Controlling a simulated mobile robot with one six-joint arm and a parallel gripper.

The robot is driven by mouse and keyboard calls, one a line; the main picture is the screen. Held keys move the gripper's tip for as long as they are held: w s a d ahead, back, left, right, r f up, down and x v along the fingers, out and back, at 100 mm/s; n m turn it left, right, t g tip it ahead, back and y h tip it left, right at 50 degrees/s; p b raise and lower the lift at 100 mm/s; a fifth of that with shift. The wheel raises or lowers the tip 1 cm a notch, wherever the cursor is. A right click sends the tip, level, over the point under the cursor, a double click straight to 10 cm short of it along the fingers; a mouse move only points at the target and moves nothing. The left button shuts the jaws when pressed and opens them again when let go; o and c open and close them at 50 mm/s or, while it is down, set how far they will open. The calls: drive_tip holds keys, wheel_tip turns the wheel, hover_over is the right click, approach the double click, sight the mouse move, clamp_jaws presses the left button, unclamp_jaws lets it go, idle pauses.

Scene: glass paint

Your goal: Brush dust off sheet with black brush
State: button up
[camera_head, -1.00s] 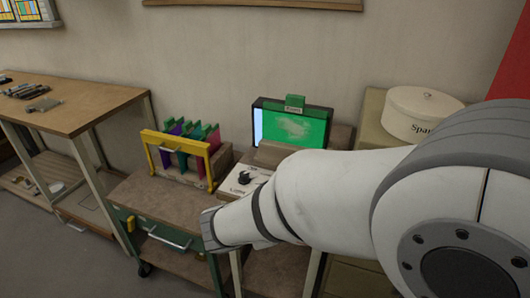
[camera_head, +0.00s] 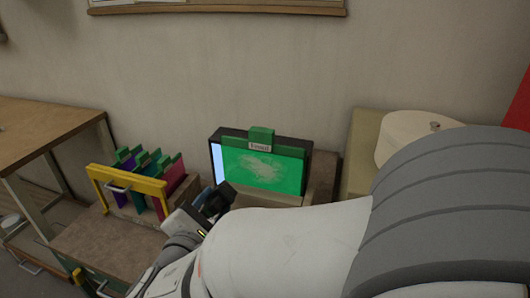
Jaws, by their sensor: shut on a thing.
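The green sheet (camera_head: 285,174) stands upright in a black-framed panel against the wall. A pale, whitish dust patch (camera_head: 258,164) spreads over its middle. A green tab with a small label sits at its top edge. My gripper (camera_head: 212,202) is at the lower left of the sheet, partly hidden by my own arm. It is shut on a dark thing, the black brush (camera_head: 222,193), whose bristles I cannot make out. The brush overlaps the panel's lower left corner in the picture; I cannot tell whether it touches the sheet.
A rack with a yellow handle (camera_head: 128,182) holds several coloured sheets on the cart (camera_head: 100,240) at left. A wooden bench (camera_head: 45,128) stands farther left. Bare wall rises above the sheet.

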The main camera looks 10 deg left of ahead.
drive_tip(key=shift+w+d, duration=0.2)
drive_tip(key=shift+w, duration=3.1)
drive_tip(key=shift+w+d, duration=0.1)
drive_tip(key=shift+w, duration=1.05)
drive_tip(key=shift+s+d+b, duration=0.15)
drive_tip(key=shift+d+b, duration=0.35)
drive_tip(key=shift+d, duration=0.45)
drive_tip(key=shift+s+d+b, duration=0.1)
drive_tip(key=shift+d+b, duration=0.35)
drive_tip(key=shift+d, duration=0.45)
drive_tip(key=shift+s+d+b, duration=0.1)
drive_tip(key=shift+d+b, duration=1.4)
drive_tip(key=shift+d, duration=2.3)
drive_tip(key=shift+b, duration=0.3)
